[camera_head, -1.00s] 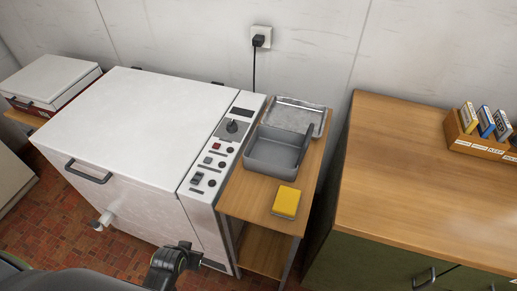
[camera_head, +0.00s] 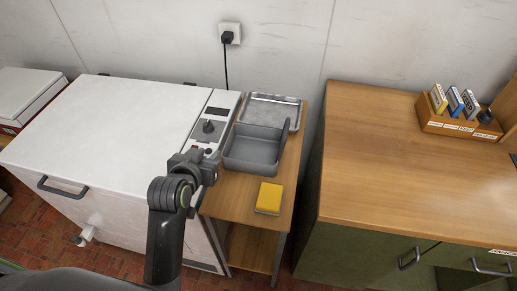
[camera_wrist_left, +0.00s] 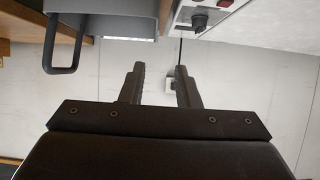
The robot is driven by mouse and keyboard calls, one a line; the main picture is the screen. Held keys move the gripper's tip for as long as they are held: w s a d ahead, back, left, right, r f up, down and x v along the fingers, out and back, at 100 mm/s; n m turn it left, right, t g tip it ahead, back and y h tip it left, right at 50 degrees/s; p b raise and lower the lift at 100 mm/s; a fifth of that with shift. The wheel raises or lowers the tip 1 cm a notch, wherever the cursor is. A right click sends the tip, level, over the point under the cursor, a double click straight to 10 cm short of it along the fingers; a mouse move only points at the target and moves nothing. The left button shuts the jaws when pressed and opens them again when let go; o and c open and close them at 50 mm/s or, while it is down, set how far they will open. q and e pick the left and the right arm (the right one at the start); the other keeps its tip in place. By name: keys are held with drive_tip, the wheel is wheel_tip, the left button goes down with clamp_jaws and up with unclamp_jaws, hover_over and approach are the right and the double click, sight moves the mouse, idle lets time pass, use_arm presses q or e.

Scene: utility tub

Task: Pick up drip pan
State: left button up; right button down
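The shallow silver metal tray, which looks like the drip pan (camera_head: 270,108), lies at the back of the small wooden stand. A deeper grey tub (camera_head: 254,150) sits directly in front of it and hides its near edge. My left gripper (camera_head: 208,163) is left of the grey tub, by the white machine's control panel. In the left wrist view my left gripper (camera_wrist_left: 159,78) has its fingers apart with nothing between them. The grey tub (camera_wrist_left: 100,18) and its loop handle show at top left there. My right gripper is not in view.
A yellow sponge-like block (camera_head: 269,197) lies at the front of the wooden stand (camera_head: 228,192). The white machine (camera_head: 115,130) stands left. A wooden-topped cabinet (camera_head: 400,160) stands right, beyond a narrow gap. A plug and cord (camera_head: 227,50) hang on the wall.

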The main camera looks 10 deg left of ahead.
use_arm(q)
drive_tip(key=p, duration=0.1)
approach(228, 139)
drive_tip(key=x, duration=0.3)
drive_tip(key=a+x, duration=0.1)
drive_tip(key=x, duration=0.1)
drive_tip(key=shift+w+r, duration=0.15)
drive_tip(key=shift+r, duration=0.15)
drive_tip(key=shift+w+d+f+p, duration=0.25)
drive_tip(key=shift+w+f+p, duration=0.15)
drive_tip(key=shift+w+f, duration=0.3)
drive_tip(key=shift+w+d+f+p, duration=0.2)
drive_tip(key=shift+w+f+p, duration=0.2)
drive_tip(key=shift+w, duration=0.4)
drive_tip(key=shift+x, duration=0.8)
drive_tip(key=shift+s+f, duration=0.1)
clamp_jaws()
